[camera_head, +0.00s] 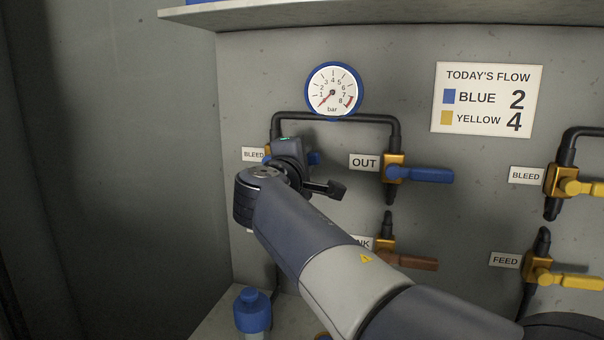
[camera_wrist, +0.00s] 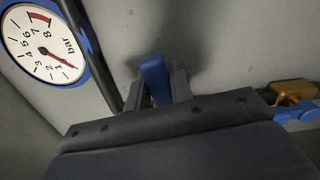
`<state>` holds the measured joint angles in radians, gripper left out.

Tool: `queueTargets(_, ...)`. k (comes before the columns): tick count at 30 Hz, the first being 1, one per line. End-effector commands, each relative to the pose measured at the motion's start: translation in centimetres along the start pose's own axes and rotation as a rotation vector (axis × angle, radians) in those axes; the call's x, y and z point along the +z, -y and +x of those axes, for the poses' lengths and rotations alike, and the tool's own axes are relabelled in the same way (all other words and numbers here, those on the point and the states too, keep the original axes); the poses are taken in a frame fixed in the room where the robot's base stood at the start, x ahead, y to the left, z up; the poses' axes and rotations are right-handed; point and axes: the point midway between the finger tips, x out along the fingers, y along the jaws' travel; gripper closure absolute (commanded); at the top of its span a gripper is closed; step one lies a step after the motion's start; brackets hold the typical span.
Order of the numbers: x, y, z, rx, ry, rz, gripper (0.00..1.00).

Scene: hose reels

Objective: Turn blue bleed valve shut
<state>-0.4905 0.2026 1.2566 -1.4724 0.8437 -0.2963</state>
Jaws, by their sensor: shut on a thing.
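The blue bleed valve's handle (camera_head: 314,158) shows as a small blue piece just right of my gripper (camera_head: 292,153) in the head view. Its brass body and pipe joint are mostly hidden behind my gripper and wrist. In the wrist view, the blue handle (camera_wrist: 154,76) stands between the two fingers of my gripper (camera_wrist: 157,88), which is shut on it. I cannot tell the handle's exact angle. The BLEED label (camera_head: 253,154) is left of the gripper. The blue-rimmed gauge (camera_head: 333,91) above reads low, and it also shows in the wrist view (camera_wrist: 42,42).
The OUT valve's blue handle (camera_head: 425,174) points right, close by. Below, a brown-handled valve (camera_head: 410,262) is partly behind my arm. Yellow-handled valves (camera_head: 580,187) stand at right. A blue-capped bottle (camera_head: 252,310) stands lower left. A shelf (camera_head: 400,12) overhangs; a wall closes the left.

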Motion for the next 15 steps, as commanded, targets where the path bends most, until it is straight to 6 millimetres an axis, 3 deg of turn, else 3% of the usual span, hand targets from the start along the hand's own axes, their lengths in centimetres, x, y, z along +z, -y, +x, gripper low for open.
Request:
queueTargets(2,-0.08,0.98,0.01,-0.002,0.001,0.044,1.0)
queueTargets(15,-0.13,1.41,0.03,-0.004,0.001,0.161,1.0)
